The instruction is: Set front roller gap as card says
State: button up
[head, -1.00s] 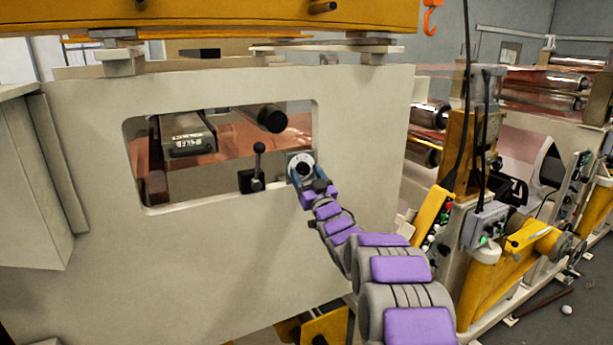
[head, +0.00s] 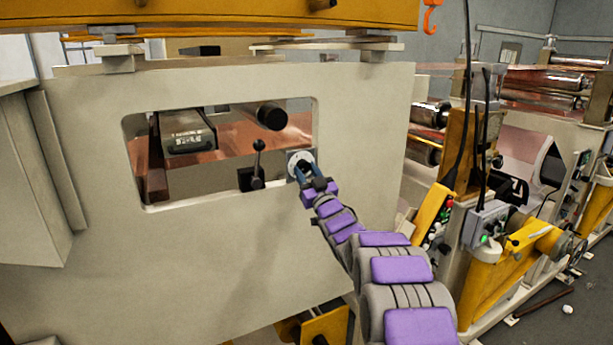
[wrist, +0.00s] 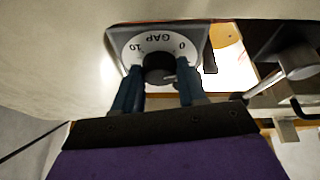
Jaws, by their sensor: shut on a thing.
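The gap dial (head: 299,158) is a white disc on a square grey plate at the right edge of the panel's window. In the wrist view the dial face (wrist: 160,41) reads "GAP", "0" and "10", upside down, with a dark round knob (wrist: 158,68) at its middle. My gripper (head: 302,175) reaches the dial from below right. In the wrist view its two blue fingers (wrist: 158,92) are shut on the knob, one on each side. The knob's pointer and exact setting cannot be told. No readable card shows.
A black-handled lever (head: 257,165) stands just left of the dial; its shaft also shows in the wrist view (wrist: 295,62). Copper foil (head: 230,146) and a dark roller end (head: 271,116) lie behind the window (head: 135,190). A yellow beam (head: 200,17) crosses overhead.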

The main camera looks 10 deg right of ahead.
jog(key=o, duration=1)
jog(key=shift+o, duration=0.2)
jog(key=b+v, duration=0.1)
jog(key=v, duration=1.6)
jog(key=shift+s+b, duration=0.15)
jog(key=shift+b, duration=0.25)
jog(key=shift+f, duration=0.2)
